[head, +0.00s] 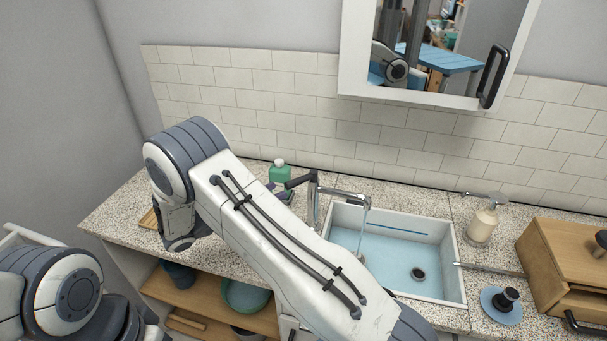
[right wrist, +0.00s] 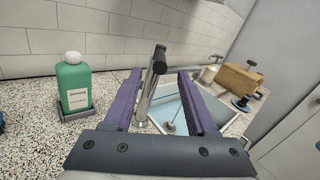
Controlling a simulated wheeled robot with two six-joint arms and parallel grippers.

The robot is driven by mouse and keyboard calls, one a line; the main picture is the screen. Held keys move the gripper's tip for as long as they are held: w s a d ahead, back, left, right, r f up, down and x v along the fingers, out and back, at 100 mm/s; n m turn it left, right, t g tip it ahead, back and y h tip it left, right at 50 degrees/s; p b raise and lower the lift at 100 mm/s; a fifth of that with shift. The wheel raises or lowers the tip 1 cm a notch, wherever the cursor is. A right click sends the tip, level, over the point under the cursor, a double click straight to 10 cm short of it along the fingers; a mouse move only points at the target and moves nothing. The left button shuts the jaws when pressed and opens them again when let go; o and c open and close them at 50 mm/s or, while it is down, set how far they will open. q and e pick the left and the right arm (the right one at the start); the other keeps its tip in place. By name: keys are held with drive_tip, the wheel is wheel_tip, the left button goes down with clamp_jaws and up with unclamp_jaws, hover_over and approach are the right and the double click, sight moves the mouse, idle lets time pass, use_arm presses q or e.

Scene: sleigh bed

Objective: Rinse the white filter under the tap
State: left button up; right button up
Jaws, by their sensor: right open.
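The tap (head: 314,200) is a metal post with a black lever and a spout over the sink (head: 452,275). A thin pale streak under the spout looks like running water. In the right wrist view the tap (right wrist: 147,98) stands upright. My right gripper (right wrist: 161,76) is open and empty, its purple fingers framing the tap lever without visible contact. In the head view my right arm hides most of that gripper; a bit of purple shows beside the tap. I cannot make out a white filter in either view. My left gripper is out of view.
A green bottle (head: 280,178) stands left of the tap. A soap dispenser (head: 483,222), a blue saucer with a black object (head: 503,304) and a wooden box (head: 560,262) stand right of the sink. A cabinet (head: 428,98) hangs above. Shelves hold bowls (head: 243,297) below.

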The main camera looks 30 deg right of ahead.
sight(311, 176)
drive_tip(key=d+p, duration=0.3)
drive_tip(key=d, duration=0.6)
drive_tip(key=shift+w+d+r, duration=0.1)
drive_tip(key=shift+d, duration=0.55)
clamp_jaws()
idle(0.7)
